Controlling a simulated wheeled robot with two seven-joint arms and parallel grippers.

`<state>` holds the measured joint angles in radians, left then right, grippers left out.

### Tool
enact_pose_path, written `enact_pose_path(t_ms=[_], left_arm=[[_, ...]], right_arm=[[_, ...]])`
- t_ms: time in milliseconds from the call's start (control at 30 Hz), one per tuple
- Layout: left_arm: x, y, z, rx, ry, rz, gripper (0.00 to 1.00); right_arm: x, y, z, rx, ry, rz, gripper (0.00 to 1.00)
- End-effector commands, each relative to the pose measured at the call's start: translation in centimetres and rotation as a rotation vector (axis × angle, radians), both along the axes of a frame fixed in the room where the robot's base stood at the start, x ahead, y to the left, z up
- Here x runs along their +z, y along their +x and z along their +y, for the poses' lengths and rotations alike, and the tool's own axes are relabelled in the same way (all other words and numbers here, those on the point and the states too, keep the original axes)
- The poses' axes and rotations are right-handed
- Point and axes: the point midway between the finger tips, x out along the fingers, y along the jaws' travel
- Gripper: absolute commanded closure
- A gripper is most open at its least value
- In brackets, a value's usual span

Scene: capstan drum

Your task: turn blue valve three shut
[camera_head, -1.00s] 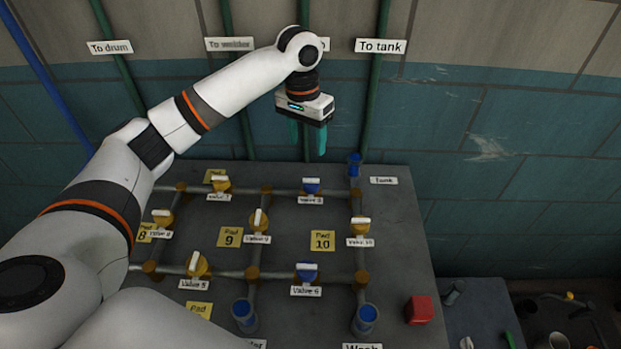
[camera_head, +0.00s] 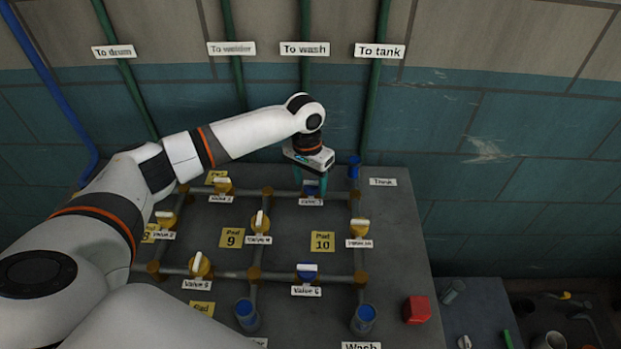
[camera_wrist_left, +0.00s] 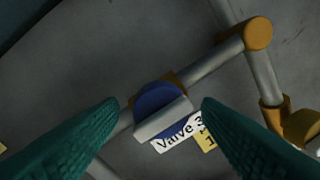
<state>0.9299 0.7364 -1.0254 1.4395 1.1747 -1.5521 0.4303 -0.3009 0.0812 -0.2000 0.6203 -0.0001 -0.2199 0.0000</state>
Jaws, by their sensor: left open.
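Blue valve three (camera_head: 311,190) sits on the rear horizontal pipe of the grey panel, above its "Valve 3" label (camera_head: 311,202). In the left wrist view its blue round body (camera_wrist_left: 157,97) carries a pale bar handle (camera_wrist_left: 163,118) lying roughly along the pipe. My left gripper (camera_head: 311,190) points down over the valve with teal fingers open. In the wrist view the fingertips (camera_wrist_left: 161,104) stand on either side of the valve, apart from the handle. The gripper partly hides the valve in the head view. My right gripper is not in view.
Another blue valve, valve 6 (camera_head: 307,271), is on the front pipe. Several yellow valves, such as valve 10 (camera_head: 359,228), stand nearby. A blue-topped tank pipe (camera_head: 354,166) rises just right of the gripper. A red block (camera_head: 417,309) lies at the panel's front right.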

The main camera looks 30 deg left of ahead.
Motion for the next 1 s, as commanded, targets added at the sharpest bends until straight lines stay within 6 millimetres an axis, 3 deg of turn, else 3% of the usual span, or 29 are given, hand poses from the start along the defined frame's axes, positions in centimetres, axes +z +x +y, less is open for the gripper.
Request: enact_pose_path(t_ms=[133, 400, 667, 1000], left_arm=[[0.0, 0.0, 0.0, 0.0, 0.0, 0.0, 0.45], [0.0, 0.0, 0.0, 0.001, 0.0, 0.0, 0.85], [0.2, 0.0, 0.0, -0.027, 0.0, 0.001, 0.85], [0.6, 0.1, 0.0, -0.232, -0.002, 0.003, 0.85]], right_arm=[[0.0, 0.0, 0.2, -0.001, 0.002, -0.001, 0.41], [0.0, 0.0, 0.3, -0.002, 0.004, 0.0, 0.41], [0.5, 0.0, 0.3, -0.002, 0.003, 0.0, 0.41], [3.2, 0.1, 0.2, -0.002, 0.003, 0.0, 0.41]])
